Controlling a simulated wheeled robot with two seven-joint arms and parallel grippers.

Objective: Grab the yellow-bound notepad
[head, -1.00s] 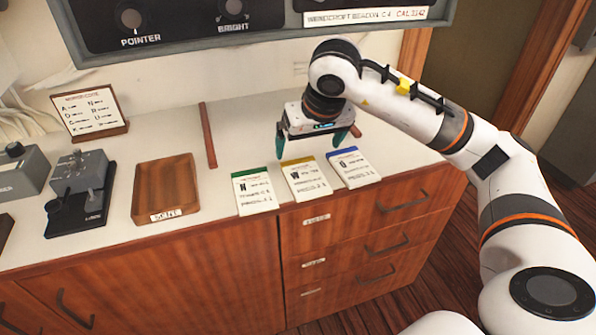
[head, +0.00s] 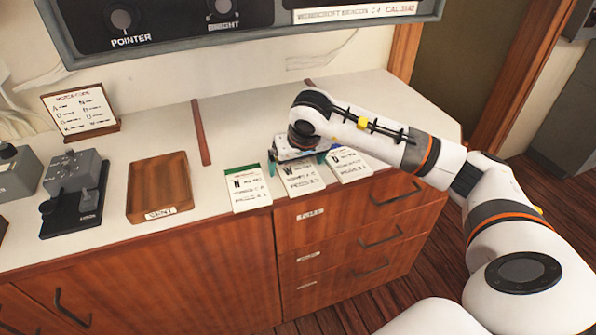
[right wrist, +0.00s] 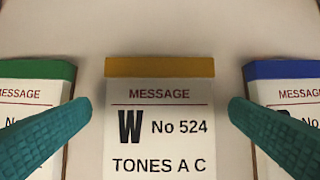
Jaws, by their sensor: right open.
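The yellow-bound notepad (right wrist: 160,67) lies flat in the middle of the right wrist view, marked "W No 524". In the head view it is the middle notepad (head: 299,181), its yellow binding hidden under my gripper. My right gripper (head: 297,162) is low over it. Its teal fingers are open, one to each side of the pad, with nothing between them but the pad below. In the right wrist view the fingertips (right wrist: 160,105) overlap the neighbouring pads in the picture; I cannot tell whether they touch anything. My left gripper is not in view.
A green-bound notepad (head: 246,190) lies close on the left and a blue-bound notepad (right wrist: 285,70) close on the right. A wooden tray (head: 133,217) marked "SENT" and a telegraph key (head: 72,205) stand further left. The counter's front edge is just below the pads.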

